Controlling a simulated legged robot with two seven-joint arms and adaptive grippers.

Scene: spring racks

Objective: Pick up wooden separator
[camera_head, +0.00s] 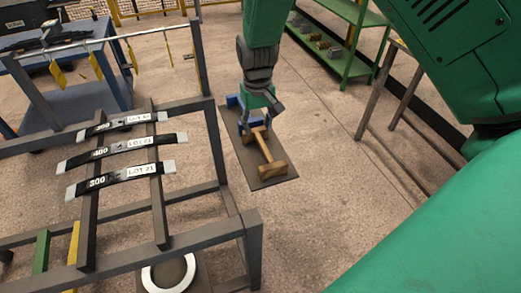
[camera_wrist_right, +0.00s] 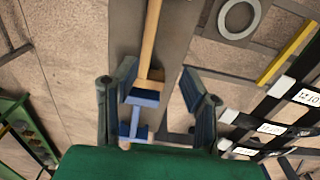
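The wooden separator (camera_head: 266,152), a brown bar with wider blocks at its ends, lies on a dark grey board (camera_head: 277,184). My right gripper (camera_head: 259,120) is above the board, near the separator's far end. In the right wrist view my right gripper (camera_wrist_right: 160,76) is open, its two fingers spread and nothing held. The wooden separator (camera_wrist_right: 152,42) shows there beyond the fingers, its near end between them in the picture. A blue separator (camera_wrist_right: 143,99) of similar shape lies just nearer. It is partly hidden behind my gripper in the head view (camera_head: 233,101). My left gripper is not in view.
A dark metal rack (camera_head: 245,228) with several labelled leaf springs (camera_head: 124,145) stands left of the board. A white ring (camera_head: 169,274) lies low at the rack's front. Green shelves (camera_head: 350,68) stand behind at right. Bare floor (camera_head: 335,180) is right of the board.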

